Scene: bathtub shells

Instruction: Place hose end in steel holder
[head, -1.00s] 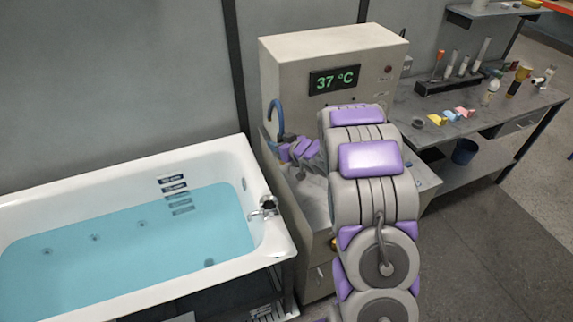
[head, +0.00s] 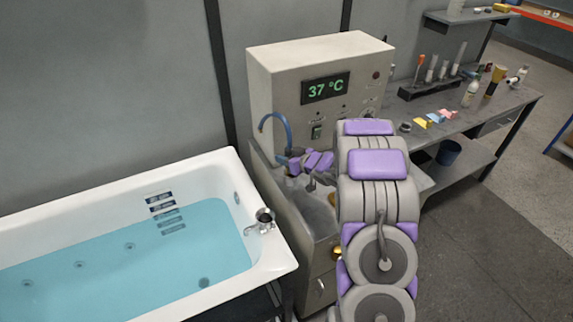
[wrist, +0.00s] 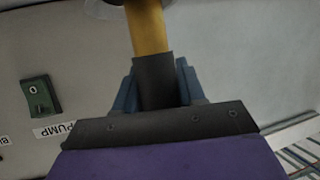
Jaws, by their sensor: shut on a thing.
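The blue hose (head: 284,126) arcs beside the grey control cabinet in the head view. My gripper (head: 297,165), with purple pads, is at the hose's lower end in front of the cabinet. In the wrist view, my gripper (wrist: 158,95) is shut around a black collar on a yellow, brass-like tube (wrist: 147,28), which looks like the hose end. A steel fitting (head: 262,222) with a dark round top is on the bathtub's right rim, apart from my gripper; I cannot tell whether it is the steel holder. The hose tip is hidden in the head view.
The control cabinet (head: 290,75) shows 37 °C. Its green pump switch (wrist: 40,96) is left of my gripper in the wrist view. The bathtub (head: 205,165) with blue water stands at left. A workbench (head: 470,120) with bottles and a tube rack stands at right.

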